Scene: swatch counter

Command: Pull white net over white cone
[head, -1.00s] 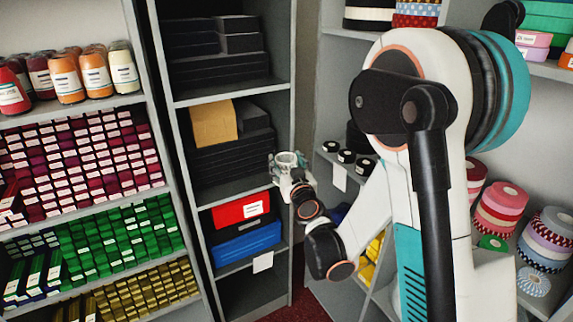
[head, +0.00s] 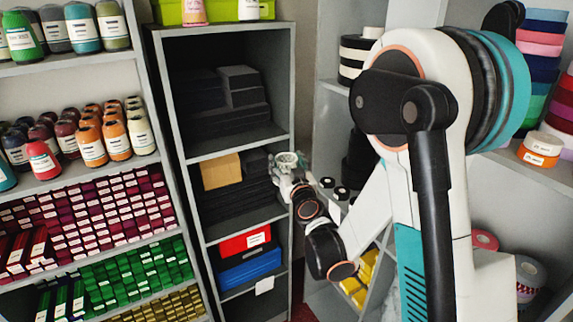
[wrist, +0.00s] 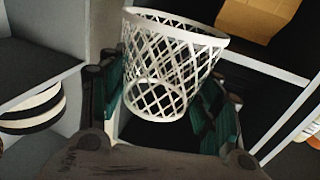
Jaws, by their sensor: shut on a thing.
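The white net (wrist: 172,50) is an open, flared lattice sleeve with a wide rim and a narrower far ring. My gripper (wrist: 165,98) is shut on it, with green finger pads on either side. In the head view the net (head: 287,160) is small, held up in front of the dark middle shelf unit. A pale, whitish thread cone (head: 141,138) with a label stands upright at the right end of the left shelf, beside orange cones. My gripper is well to the right of it, and the net is apart from it. The wrist view shows no cone.
The grey middle shelf unit (head: 186,250) holds black boxes, a tan box (head: 221,172), a red bin (head: 245,241) and a blue bin (head: 249,268). Orange cones (head: 115,138) crowd close to the pale cone. Ribbon rolls (head: 540,150) fill the right shelves.

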